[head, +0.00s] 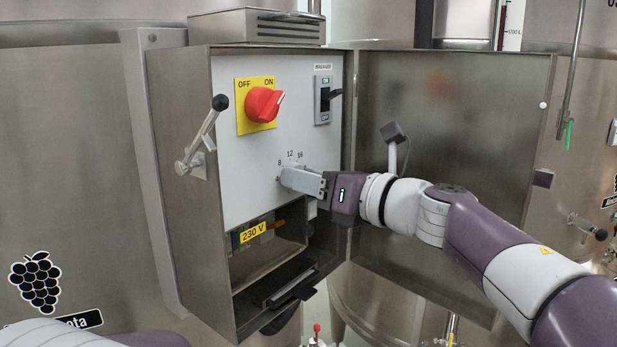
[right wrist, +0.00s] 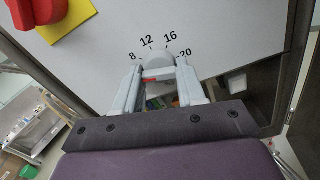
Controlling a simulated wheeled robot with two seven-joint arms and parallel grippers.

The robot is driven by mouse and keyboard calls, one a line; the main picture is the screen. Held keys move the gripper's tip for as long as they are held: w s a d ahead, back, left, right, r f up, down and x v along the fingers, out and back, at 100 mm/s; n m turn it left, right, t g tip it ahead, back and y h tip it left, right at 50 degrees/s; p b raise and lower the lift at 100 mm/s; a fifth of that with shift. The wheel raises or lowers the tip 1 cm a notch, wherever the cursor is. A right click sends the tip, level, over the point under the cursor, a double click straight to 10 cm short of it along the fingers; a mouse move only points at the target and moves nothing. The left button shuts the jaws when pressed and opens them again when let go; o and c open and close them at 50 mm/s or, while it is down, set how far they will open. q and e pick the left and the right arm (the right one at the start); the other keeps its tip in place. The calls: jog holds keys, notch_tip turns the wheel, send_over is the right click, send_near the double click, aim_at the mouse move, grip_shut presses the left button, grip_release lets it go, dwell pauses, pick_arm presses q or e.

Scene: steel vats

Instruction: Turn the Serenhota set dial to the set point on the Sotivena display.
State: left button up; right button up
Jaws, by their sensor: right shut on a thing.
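The set dial (right wrist: 165,64) is a pale round knob on the white panel of the open steel cabinet, with printed numbers 8, 12, 16 and 20 around it in the right wrist view. In the head view the 4 also shows, and my right gripper (head: 290,178) covers most of the dial. My right gripper (right wrist: 160,74) is shut on the dial, one finger on each side. Where the dial's pointer stands I cannot tell. The left vat's grape sign (head: 36,283) has a label ending in "ota", partly hidden by my left arm. No Sotivena display can be read here. My left gripper is out of view.
Above the dial are a red rotary switch (head: 263,104) on a yellow OFF/ON plate and a breaker (head: 323,100) with a black lever. Below is an opening with a 230 V label (head: 253,232). The open cabinet door (head: 450,130) stands behind my right arm.

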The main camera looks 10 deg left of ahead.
jog(key=m, duration=0.2)
jog(key=m+p, duration=0.1)
jog(key=m, duration=0.2)
jog(key=shift+r+m+p, duration=0.25)
jog(key=shift+m+p, duration=0.05)
dwell(0.5)
jog(key=o, duration=1)
jog(key=shift+o, duration=0.3)
jog(key=shift+f, duration=0.1)
jog(key=b+v, duration=0.6)
jog(key=v, duration=0.6)
jog(key=shift+d, duration=0.3)
